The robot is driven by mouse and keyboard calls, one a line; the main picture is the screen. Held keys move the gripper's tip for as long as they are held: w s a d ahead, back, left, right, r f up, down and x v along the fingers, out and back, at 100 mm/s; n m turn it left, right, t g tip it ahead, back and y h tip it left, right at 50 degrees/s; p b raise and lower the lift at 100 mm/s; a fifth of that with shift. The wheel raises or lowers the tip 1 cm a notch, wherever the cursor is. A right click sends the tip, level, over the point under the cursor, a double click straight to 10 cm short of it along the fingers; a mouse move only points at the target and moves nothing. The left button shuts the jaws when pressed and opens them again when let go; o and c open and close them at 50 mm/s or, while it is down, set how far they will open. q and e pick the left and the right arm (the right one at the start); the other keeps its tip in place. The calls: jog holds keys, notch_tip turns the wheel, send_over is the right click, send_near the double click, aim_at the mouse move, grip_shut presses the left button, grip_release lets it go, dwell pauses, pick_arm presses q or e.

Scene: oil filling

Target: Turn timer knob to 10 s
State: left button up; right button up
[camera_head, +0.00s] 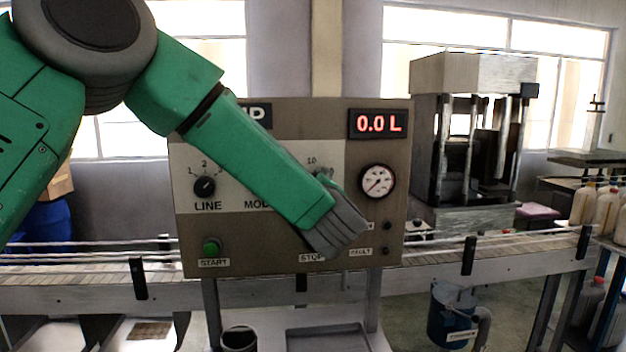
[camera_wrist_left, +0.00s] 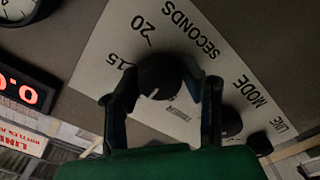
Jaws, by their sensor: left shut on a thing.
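The black timer knob (camera_wrist_left: 160,76) sits on a white plate (camera_wrist_left: 185,30) marked 15, 20 and SECONDS in the left wrist view. My left gripper (camera_wrist_left: 166,90) has one finger on each side of the knob and is shut on it. A pale mark shows on the knob's face, but I cannot tell which number it points to. In the head view my left arm crosses the control panel (camera_head: 290,115), and its grey wrist end (camera_head: 338,235) hides the fingers and most of the timer area. A "10" shows just above the arm. My right gripper is not in view.
The panel also has a LINE knob (camera_head: 204,187), a green START button (camera_head: 211,247), a pressure gauge (camera_head: 377,181) and a display (camera_head: 380,124) reading 0.0 L. A conveyor (camera_head: 450,264) runs behind it. A blue bucket (camera_head: 452,314) stands below right.

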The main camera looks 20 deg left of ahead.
pick_arm(q)
jog(key=shift+s+d+f+m, duration=0.1)
jog(key=shift+f+m, duration=0.45)
jog(key=shift+m, duration=0.05)
jog(key=o, duration=1.2)
jog(key=shift+c, duration=0.2)
jog(key=shift+d+r, duration=0.1)
jog(key=shift+r, duration=0.1)
jog(key=v, duration=1.1)
jog(key=shift+s+d, duration=0.25)
jog(key=shift+d, duration=0.05)
jog(key=shift+a, duration=0.15)
